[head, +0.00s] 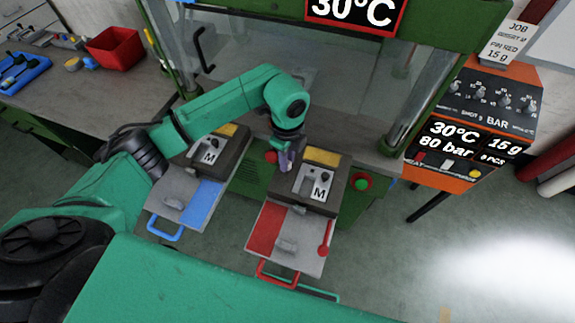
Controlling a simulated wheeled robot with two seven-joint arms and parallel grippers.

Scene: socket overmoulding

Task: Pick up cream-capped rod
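I cannot pick out a cream-capped rod in the head view. A red rod with a round head (325,240) lies on the right side of the red-marked drawer plate (290,255). My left gripper (285,163) points down at the left edge of the right mould block (325,193), which is marked M. Its fingers are small and partly hidden by the wrist, so I cannot tell whether they are open or hold something. My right gripper is not in view.
A second mould block (213,150) and a blue-marked plate (190,195) stand to the left. A clear guard (335,75) rises behind. The orange control box (470,130) is at right. A red bin (115,50) and blue tool tray (22,72) sit on the left bench.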

